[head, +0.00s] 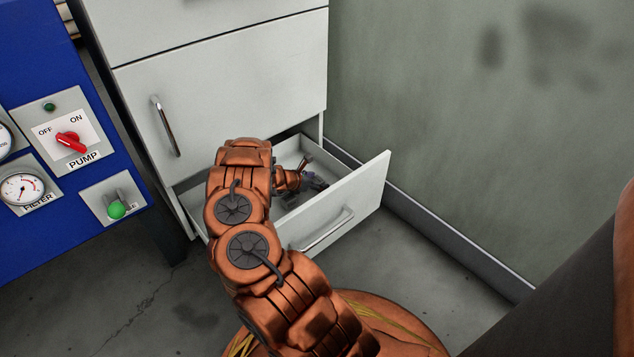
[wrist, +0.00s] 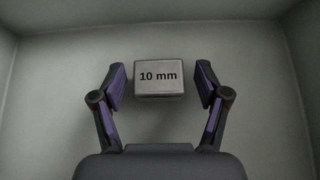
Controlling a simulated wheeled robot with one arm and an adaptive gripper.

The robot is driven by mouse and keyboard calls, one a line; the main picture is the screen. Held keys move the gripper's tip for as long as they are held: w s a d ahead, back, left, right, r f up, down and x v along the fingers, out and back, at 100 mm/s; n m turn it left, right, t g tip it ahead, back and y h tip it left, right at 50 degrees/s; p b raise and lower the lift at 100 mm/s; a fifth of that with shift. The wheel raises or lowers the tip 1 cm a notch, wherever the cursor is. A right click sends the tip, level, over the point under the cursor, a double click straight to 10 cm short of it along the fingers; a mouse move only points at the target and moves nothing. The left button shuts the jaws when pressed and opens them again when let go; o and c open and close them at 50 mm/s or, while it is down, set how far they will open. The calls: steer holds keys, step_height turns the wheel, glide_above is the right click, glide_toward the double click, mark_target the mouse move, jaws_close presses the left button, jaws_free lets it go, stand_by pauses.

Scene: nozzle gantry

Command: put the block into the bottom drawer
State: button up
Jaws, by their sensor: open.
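The block (wrist: 160,77) is a small grey block marked "10 mm". In the wrist view it rests on the floor of the bottom drawer (wrist: 215,37), between the two spread fingers of my gripper (wrist: 159,85). A gap shows on each side of the block, so the fingers do not touch it. In the head view the bottom drawer (head: 374,184) is pulled open, and my gripper (head: 318,182) reaches down into it. The block cannot be made out in the head view.
The drawer above (head: 235,100) is shut, with a vertical-looking metal handle. A blue panel (head: 50,110) with a red pump switch and gauges stands at the left. A grey-green wall (head: 480,130) runs close along the right. Bare floor (head: 400,270) lies in front of the drawer.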

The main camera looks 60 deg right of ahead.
steer(key=p+v, duration=0.4)
steer(key=v, duration=0.7)
steer(key=shift+w+a+r, duration=0.2)
steer(key=shift+a+r, duration=0.05)
steer(key=shift+r, duration=0.05)
steer(key=shift+p, duration=0.35)
